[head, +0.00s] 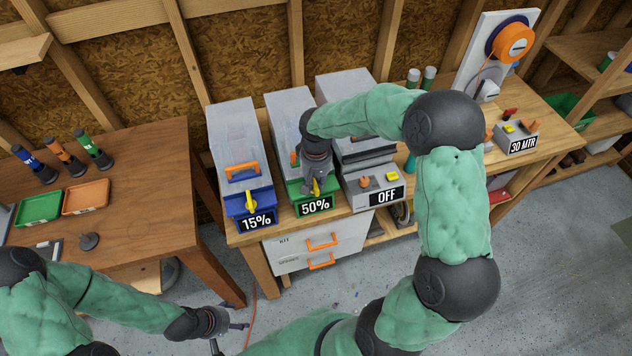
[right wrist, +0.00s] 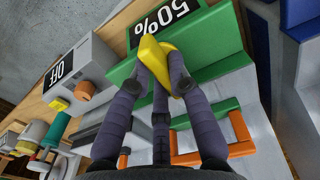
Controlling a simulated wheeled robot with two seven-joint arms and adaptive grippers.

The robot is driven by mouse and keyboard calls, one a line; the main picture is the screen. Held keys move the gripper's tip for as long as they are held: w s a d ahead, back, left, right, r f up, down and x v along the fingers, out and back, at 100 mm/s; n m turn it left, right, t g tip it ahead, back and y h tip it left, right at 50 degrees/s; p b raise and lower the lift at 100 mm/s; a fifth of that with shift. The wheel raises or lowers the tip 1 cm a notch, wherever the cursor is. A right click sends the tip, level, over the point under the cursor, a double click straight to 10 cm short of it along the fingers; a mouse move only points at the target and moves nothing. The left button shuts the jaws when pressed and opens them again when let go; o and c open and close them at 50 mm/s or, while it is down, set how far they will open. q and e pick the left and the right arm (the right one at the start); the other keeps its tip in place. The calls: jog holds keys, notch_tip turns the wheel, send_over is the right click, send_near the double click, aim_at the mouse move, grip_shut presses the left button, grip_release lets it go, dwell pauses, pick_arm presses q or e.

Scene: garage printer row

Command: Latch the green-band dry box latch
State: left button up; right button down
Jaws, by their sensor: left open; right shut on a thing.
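The green-band dry box (head: 286,112) stands in the middle of the bench, with a "50%" label on its green front. Its yellow latch (head: 316,188) is on that green band, and it also shows in the right wrist view (right wrist: 153,62). My right gripper (head: 316,178) comes down over the front of this box, and its fingers (right wrist: 160,85) are shut on the yellow latch. The box's orange handle (right wrist: 185,155) lies beside the fingers. My left gripper (head: 240,326) is open and empty, low at the left above the floor, away from the boxes.
The blue-band dry box (head: 232,138), labelled "15%", stands close on the left with its own yellow latch (head: 251,202). A grey unit marked "OFF" (head: 372,183) stands close on the right. A wooden table (head: 150,150) with trays is at the left.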

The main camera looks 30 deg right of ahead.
dwell(0.3)
jog(key=c, duration=1.1)
grip_release()
jog(key=shift+c, duration=0.2)
jog(key=shift+r, duration=0.1)
notch_tip(320, 180, up, 12)
